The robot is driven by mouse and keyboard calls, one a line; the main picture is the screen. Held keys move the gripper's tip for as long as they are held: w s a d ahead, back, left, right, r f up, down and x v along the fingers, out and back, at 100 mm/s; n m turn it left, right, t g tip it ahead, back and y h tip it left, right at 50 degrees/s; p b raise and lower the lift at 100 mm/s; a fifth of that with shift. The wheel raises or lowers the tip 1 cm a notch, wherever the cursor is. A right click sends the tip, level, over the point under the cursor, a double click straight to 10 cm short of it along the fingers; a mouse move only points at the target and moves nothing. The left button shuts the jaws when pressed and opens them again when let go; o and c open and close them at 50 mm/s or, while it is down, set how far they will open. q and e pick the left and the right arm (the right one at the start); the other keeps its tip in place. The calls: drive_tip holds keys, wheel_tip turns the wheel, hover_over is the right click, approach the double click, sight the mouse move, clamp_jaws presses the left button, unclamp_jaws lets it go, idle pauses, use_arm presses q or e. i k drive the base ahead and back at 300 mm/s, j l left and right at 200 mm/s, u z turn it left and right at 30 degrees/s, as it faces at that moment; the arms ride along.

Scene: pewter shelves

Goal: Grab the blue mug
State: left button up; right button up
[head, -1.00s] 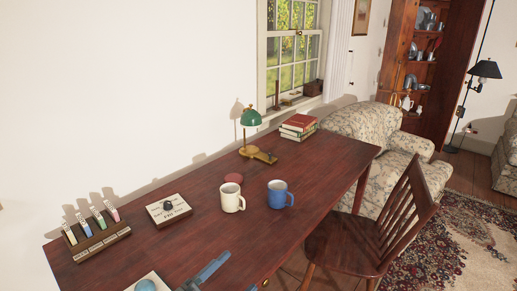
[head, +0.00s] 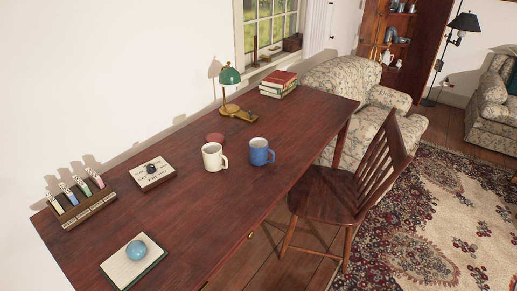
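The blue mug (head: 260,152) stands upright on the dark wooden desk (head: 205,211), near its front edge, with its handle to the right. A cream mug (head: 212,157) stands just left of it, with a small gap between the two bodies and its handle pointing toward the blue mug. Neither of my grippers shows in the head view now.
A green lamp (head: 229,88), books (head: 279,84), a red disc (head: 215,138), a dial box (head: 152,173), a card rack (head: 82,204) and a notepad with a blue ball (head: 136,250) sit on the desk. A wooden chair (head: 340,194) stands at its front right. The desk's front middle is clear.

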sight(262, 153)
drive_tip(key=k+l, duration=0.1)
drive_tip(key=k, duration=0.3)
drive_tip(key=i+l, duration=1.75)
